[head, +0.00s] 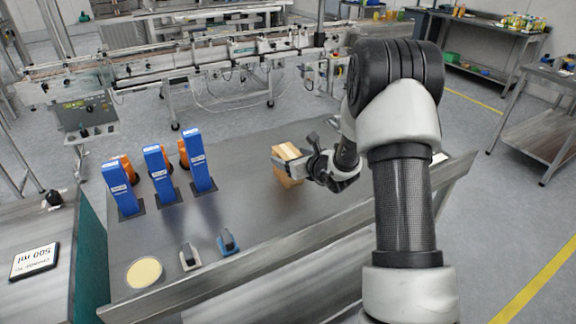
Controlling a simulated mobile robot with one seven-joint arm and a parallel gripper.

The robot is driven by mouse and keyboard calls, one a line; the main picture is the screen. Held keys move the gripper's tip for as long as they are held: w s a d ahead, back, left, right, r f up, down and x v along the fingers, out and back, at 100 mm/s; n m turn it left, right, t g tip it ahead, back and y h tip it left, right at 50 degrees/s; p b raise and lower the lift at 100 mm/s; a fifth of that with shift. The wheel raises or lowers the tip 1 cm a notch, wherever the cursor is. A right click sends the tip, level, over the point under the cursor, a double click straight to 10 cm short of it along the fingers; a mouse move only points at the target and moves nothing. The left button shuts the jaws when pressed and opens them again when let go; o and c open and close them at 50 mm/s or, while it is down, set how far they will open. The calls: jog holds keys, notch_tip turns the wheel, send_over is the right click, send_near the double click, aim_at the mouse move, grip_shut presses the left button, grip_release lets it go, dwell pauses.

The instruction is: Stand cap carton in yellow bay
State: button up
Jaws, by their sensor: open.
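A small tan cardboard carton (288,151), likely the cap carton, stands on the grey metal table near its middle. My gripper (294,158) is open at the carton, coming from the right. One finger crosses in front of the carton's near side, and part of the carton is hidden behind it. I cannot tell whether the fingers touch it. A round pale-yellow patch (144,273) lies at the table's front left corner, bare. It is the only yellow marking I see on the table, and I cannot tell if it is the yellow bay.
Three blue upright holders (160,172) with orange parts stand at the table's left. A grey-white clamp-like item (189,257) and a blue one (228,243) sit near the front edge. A conveyor (180,68) runs behind. The table between holders and carton is clear.

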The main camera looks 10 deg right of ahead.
jog(key=x, duration=0.2)
jog(key=shift+w+a+f, duration=0.1)
jog(key=shift+w, duration=0.1)
jog(key=c, duration=1.3)
